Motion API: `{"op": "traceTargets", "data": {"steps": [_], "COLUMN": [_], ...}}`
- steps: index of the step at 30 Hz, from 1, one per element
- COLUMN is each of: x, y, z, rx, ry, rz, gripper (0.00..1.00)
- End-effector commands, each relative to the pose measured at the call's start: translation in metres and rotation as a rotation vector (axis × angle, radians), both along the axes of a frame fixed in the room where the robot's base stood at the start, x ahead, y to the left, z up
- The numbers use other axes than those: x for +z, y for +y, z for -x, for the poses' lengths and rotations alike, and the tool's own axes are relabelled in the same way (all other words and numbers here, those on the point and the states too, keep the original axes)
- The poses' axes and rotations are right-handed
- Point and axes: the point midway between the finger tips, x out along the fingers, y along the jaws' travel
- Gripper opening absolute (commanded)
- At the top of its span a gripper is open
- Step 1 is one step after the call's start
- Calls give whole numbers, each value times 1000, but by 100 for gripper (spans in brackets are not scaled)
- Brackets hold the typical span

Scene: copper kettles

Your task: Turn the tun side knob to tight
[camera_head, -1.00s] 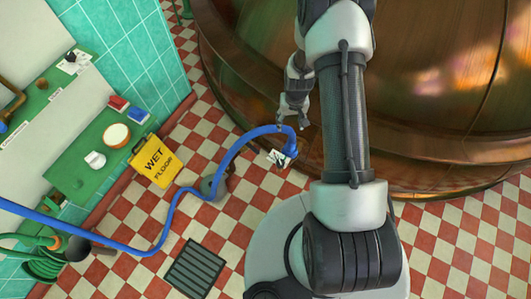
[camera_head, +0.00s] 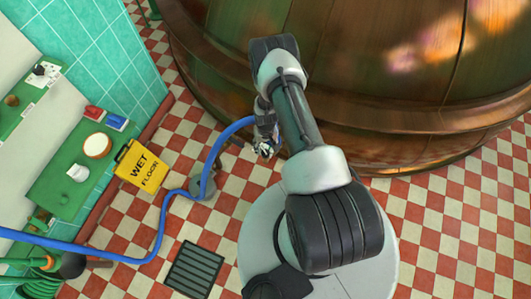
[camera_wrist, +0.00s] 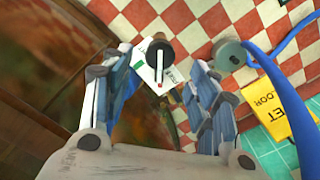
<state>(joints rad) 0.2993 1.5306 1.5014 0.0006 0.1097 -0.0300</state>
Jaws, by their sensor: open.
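In the wrist view a dark round knob (camera_wrist: 159,50) with a white, red-tipped bar shows between and beyond my fingertips. A white label card (camera_wrist: 149,68) with a green mark lies behind it; its text is too small to read. My gripper (camera_wrist: 162,68) is open, one finger on each side of the bar, and I see no clear contact. In the head view my gripper (camera_head: 265,149) is low beside the copper tun (camera_head: 400,90), near its lower rim. The knob and card are mostly hidden there by my gripper.
A blue hose (camera_head: 158,235) runs across the checkered floor and up behind my gripper. A grey round object (camera_head: 203,188) is on the floor by it. A yellow wet floor sign (camera_head: 140,167), a floor grate (camera_head: 193,270) and a green counter (camera_head: 72,170) are at left.

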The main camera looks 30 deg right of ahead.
Motion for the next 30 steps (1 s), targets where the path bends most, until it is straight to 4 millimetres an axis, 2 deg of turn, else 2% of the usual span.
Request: {"op": "traceTargets", "data": {"steps": [1, 3, 10, 22, 30], "x": [-14, -28, -57, -63, -63], "y": [0, 0, 0, 0, 0], "z": [1, 1, 0, 0, 0], "rx": [0, 0, 0, 0, 0], "ry": [2, 1, 0, 0, 0], "rz": [-1, 0, 0, 0, 0], "gripper": [54, 54, 54, 54, 37]}}
